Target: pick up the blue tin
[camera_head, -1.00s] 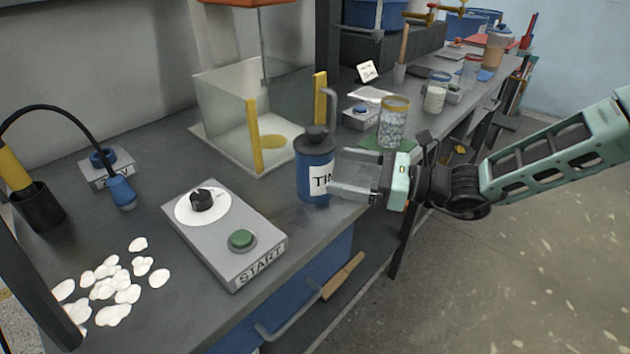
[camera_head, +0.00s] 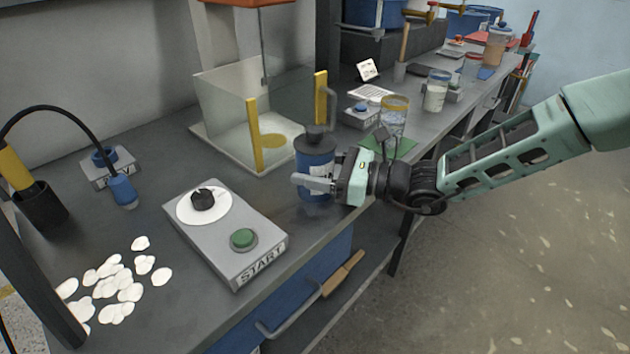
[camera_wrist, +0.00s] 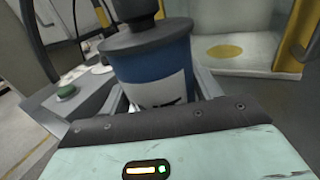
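The blue tin (camera_head: 313,158) stands upright on the grey bench near its front edge, with a dark lid and a white label partly covered by my gripper. My gripper (camera_head: 314,174) is at the tin's right side, its fingers reaching along either side of the tin's body. The near finger crosses in front of the label; the far finger is hidden behind the tin. In the wrist view the tin (camera_wrist: 157,67) stands between the two fingers, close to both. The fingers look open around it; contact is not clear.
A grey START box (camera_head: 258,262) with a dial and green button stands front left of the tin. A clear-walled case (camera_head: 225,120) with yellow posts is behind it. Jars (camera_head: 436,92) stand along the bench to the right. White flakes (camera_head: 118,285) lie at front left.

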